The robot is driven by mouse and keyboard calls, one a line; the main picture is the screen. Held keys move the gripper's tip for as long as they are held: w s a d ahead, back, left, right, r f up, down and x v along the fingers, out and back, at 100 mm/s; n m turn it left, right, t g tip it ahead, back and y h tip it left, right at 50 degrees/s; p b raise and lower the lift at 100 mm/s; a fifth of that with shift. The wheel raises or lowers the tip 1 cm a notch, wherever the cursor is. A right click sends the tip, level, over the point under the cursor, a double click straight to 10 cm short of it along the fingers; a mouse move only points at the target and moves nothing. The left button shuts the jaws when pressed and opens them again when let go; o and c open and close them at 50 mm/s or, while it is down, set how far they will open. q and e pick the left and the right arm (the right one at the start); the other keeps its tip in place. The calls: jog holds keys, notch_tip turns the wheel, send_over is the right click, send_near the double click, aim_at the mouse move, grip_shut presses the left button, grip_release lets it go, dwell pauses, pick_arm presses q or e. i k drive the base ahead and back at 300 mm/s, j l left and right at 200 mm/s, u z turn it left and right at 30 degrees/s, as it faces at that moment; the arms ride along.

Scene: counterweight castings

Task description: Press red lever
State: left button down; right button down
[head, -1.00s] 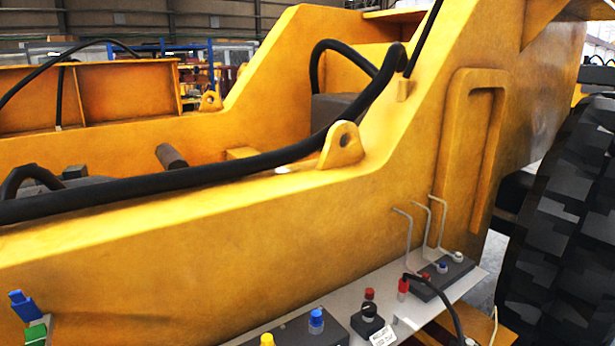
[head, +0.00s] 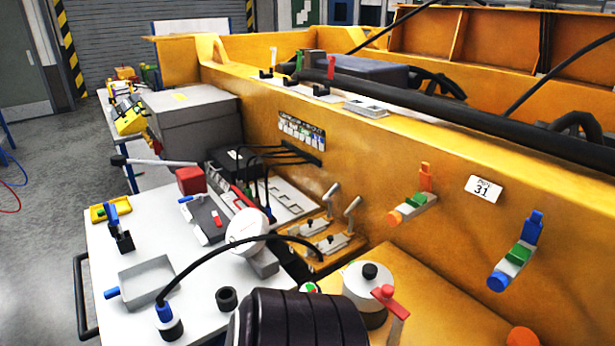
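Several red parts show in the head view; I cannot tell which is the red lever of the task. A small upright red handle (head: 331,67) stands on the machine's top edge, near a green one and a white one. A red-ended arm (head: 388,293) sticks out beside a white round housing (head: 362,289) at the lower right. A long red bar (head: 242,196) lies among black cables on the white work table (head: 118,315). Neither of my grippers is in view.
A dark ribbed cylinder (head: 300,322) fills the bottom middle and hides part of the table. A grey box (head: 190,124) stands at the back left. The yellow machine wall (head: 390,160) runs along the right, with blue and orange levers.

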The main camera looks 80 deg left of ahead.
aim_at(217, 220)
jog(key=u, duration=1.9)
jog(key=j+u, duration=0.35)
jog(key=i+j+u, duration=0.15)
jog(key=u, duration=0.2)
jog(key=i+j+u, duration=0.15)
jog(key=j+u, duration=0.2)
